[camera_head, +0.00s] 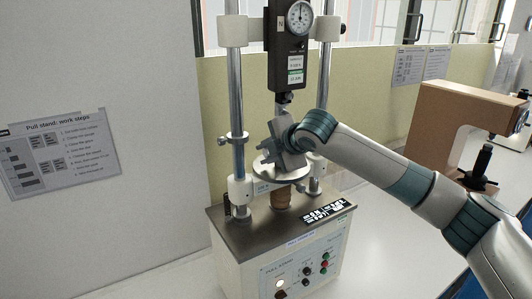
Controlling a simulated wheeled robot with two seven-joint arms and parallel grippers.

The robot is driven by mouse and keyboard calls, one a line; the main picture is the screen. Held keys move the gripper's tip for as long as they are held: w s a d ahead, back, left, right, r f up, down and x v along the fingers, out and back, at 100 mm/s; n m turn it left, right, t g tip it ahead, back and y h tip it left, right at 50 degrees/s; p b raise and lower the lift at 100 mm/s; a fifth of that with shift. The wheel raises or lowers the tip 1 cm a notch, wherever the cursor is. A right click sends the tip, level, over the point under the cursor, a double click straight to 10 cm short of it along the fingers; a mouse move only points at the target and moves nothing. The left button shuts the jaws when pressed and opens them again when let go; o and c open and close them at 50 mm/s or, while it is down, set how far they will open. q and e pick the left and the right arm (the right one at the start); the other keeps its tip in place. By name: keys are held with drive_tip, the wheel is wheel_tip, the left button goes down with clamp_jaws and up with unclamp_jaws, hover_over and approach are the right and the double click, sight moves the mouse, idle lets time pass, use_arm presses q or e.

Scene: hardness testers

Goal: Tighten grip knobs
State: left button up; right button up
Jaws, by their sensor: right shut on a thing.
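The pull stand (270,231) stands on the bench, with two upright columns and a force gauge (299,20) at the top. My right gripper (270,150) reaches in from the right between the columns, just above the round plate and below the gauge's hook (284,98). It is shut on a grip knob, which the gripper mostly hides. My left gripper is out of view.
A small clamp knob (223,141) juts from the left column. The stand's front panel (305,267) carries several buttons. A brown tester (447,130) stands at right behind my arm. A work-steps sheet (62,152) hangs on the left wall.

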idle(0.4)
drive_tip(key=o, duration=1)
drive_tip(key=shift+o, duration=0.2)
drive_tip(key=shift+s+d+r+b, duration=0.3)
drive_tip(key=shift+s+r+b, duration=0.05)
drive_tip(key=shift+s+b, duration=0.15)
drive_tip(key=b+v, duration=0.6)
drive_tip(key=v, duration=1)
drive_tip(key=shift+r+b, duration=0.2)
drive_tip(key=shift+b, duration=0.2)
drive_tip(key=shift+w+a, duration=0.1)
